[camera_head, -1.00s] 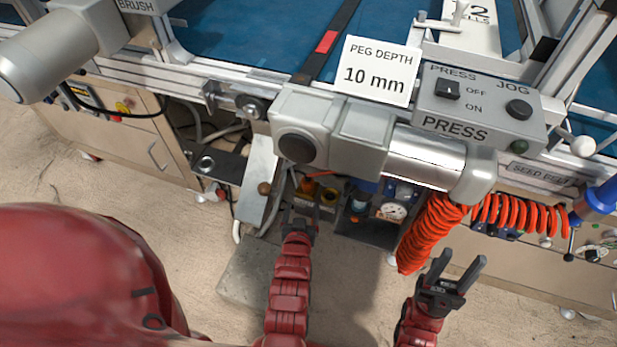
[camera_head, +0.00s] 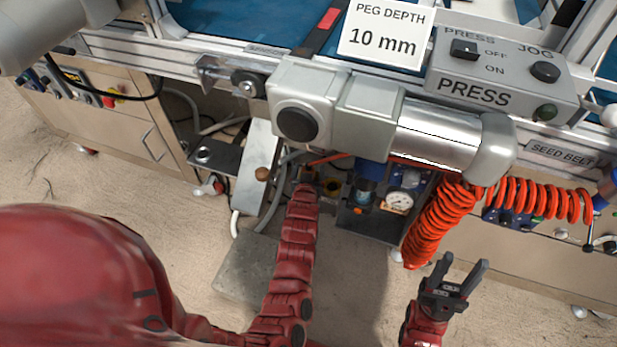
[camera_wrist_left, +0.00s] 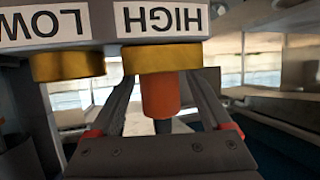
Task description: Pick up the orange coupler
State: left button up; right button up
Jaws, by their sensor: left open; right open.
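The orange coupler (camera_wrist_left: 160,97) hangs below a brass ring (camera_wrist_left: 162,57) under the upside-down HIGH label (camera_wrist_left: 163,20) in the left wrist view. My left gripper (camera_wrist_left: 158,84) is open, with one finger on each side of the coupler and visible gaps between. In the head view my left gripper (camera_head: 307,180) reaches under the press, and I cannot make out the coupler there. My right gripper (camera_head: 464,263) is open and empty, in front of the coiled orange hose.
A second brass ring (camera_wrist_left: 68,66) sits beside the first, under the LOW label (camera_wrist_left: 45,22). The grey press body (camera_head: 345,115) overhangs my left gripper. A gauge (camera_head: 398,202) and the coiled orange hose (camera_head: 432,222) are to its right. A grey plate (camera_head: 257,165) stands to its left.

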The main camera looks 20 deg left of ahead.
aim_at(309, 165)
pick_arm(q)
jog(key=shift+w+a+f, duration=0.1)
jog(key=shift+w+a, duration=0.05)
jog(key=shift+w, duration=0.35)
grip_shut()
jog(key=shift+s, duration=0.1)
jog(key=shift+r, duration=0.25)
notch_tip(309, 165, up, 3)
jog(key=shift+r+p, duration=0.15)
jog(key=shift+p, duration=0.95)
jog(key=s+d+r+p, duration=0.1)
jog(key=s+d+p, duration=0.4)
jog(key=s, duration=0.9)
jog(key=shift+w+d+f+b, duration=0.15)
jog(key=shift+w+f+b, duration=0.2)
jog(key=shift+w+b, duration=0.35)
jog(key=shift+w+d+f+b, duration=0.2)
jog(key=shift+w+f+b, duration=0.1)
jog(key=shift+w+b, duration=0.4)
jog(key=shift+w+d+f+b, duration=0.15)
jog(key=shift+w+f+b, duration=0.2)
jog(key=shift+w+b, duration=0.35)
